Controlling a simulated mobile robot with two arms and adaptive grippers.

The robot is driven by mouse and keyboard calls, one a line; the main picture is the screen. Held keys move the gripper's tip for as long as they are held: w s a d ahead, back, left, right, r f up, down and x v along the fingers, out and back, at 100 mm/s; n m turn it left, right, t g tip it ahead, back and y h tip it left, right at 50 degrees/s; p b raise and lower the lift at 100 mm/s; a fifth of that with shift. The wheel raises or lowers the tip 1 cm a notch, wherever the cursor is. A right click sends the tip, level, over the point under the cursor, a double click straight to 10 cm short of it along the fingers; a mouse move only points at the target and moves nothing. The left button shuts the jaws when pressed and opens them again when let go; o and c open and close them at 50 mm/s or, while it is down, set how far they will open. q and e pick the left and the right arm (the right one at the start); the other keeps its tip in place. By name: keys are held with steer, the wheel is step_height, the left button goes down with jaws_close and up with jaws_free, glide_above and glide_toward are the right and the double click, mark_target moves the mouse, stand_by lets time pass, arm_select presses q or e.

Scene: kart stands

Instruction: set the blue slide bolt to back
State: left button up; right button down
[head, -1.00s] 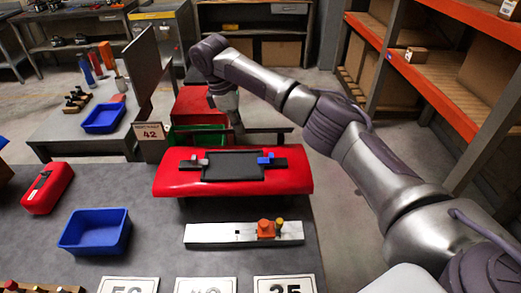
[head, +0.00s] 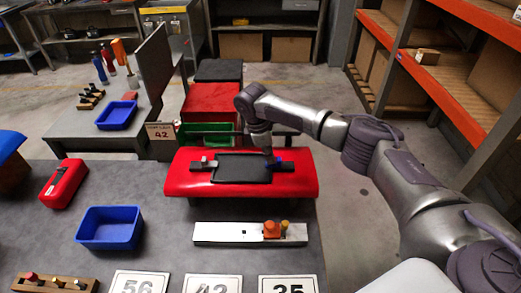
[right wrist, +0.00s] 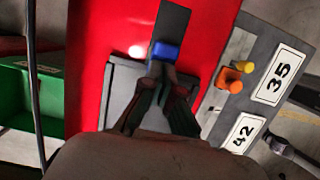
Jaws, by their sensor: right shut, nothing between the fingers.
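The blue slide bolt (head: 278,156) sits on a black track at the right end of the red panel (head: 300,180). It also shows in the right wrist view (right wrist: 165,50), just beyond the fingertips. My right gripper (head: 270,158) is shut and empty, pointing down beside the bolt's left side. Its fingertips (right wrist: 160,70) are very close to the blue knob; I cannot tell whether they touch it. The gripper partly hides the bolt in the head view. My left gripper is not in view.
A grey slide bolt (head: 205,163) sits left of the black plate (head: 242,168). In front are a white strip (head: 225,232) with an orange knob (head: 271,230), and a blue bin (head: 110,228).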

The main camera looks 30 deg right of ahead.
stand_by(0.3)
steer(key=shift+d, duration=0.15)
steer(key=d+p, duration=0.1)
steer(key=s+d+p, duration=0.1)
steer(key=d, duration=0.1)
steer(key=shift+s+r+p, duration=0.2)
steer(key=shift+s+p, duration=0.1)
steer(key=shift+p, duration=0.1)
steer(key=shift+s+d+f, duration=0.15)
steer(key=shift+d, duration=0.2)
steer(key=shift+f, duration=0.1)
steer(key=shift+a, duration=0.1)
